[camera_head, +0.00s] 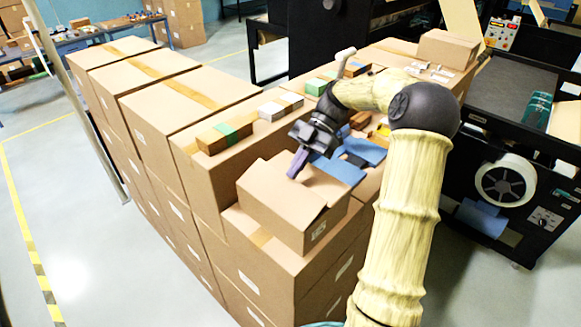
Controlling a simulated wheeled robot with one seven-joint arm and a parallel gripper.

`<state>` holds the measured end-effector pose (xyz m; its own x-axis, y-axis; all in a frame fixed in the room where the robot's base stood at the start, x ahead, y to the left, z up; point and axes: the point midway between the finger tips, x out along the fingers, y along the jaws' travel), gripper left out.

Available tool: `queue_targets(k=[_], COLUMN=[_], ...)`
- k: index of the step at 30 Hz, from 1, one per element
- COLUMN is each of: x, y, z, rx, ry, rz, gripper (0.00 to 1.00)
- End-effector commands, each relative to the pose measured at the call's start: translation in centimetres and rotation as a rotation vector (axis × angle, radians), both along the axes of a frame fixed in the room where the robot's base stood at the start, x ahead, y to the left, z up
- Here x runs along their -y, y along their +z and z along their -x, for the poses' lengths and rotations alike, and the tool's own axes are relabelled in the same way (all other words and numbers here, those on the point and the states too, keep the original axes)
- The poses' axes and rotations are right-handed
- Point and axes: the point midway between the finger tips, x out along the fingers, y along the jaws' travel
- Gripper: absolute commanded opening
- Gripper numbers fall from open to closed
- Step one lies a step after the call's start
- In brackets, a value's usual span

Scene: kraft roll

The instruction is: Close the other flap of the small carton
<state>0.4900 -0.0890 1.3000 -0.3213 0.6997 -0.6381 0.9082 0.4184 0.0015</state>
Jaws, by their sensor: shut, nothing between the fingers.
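The small carton (277,213) is a plain brown box standing on larger stacked cartons, with a white label on its near right side. One top flap (267,182) lies roughly flat over the left part of its top. Another flap (328,192) shows at the right side and looks raised; its exact angle is hard to tell. My gripper (293,175) is shut and empty, pointing down at the top of the carton. Its purple fingers are at or just above the flap surface; I cannot tell whether they touch. My arm hides part of the area behind the carton.
Large taped cartons (150,70) are stacked at the left. Small boxes (224,132) with green or white bands lie behind the small carton. Blue sheets (340,168) lie beside it. A black machine (505,150) stands at the right. The floor at the left is clear.

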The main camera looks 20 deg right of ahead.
Motion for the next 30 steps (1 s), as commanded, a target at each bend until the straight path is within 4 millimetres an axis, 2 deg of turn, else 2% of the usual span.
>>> queue_targets(k=[3,10,30], x=[0.3,0.6,0.8], y=[-1.1,-2.0,-2.4], z=[-0.2,-0.4,-0.4], rx=[-0.001,0.0,-0.001], ry=[0.002,0.005,0.002], rz=[-0.002,0.0,0.001], gripper=[0.0,0.0,0.0])
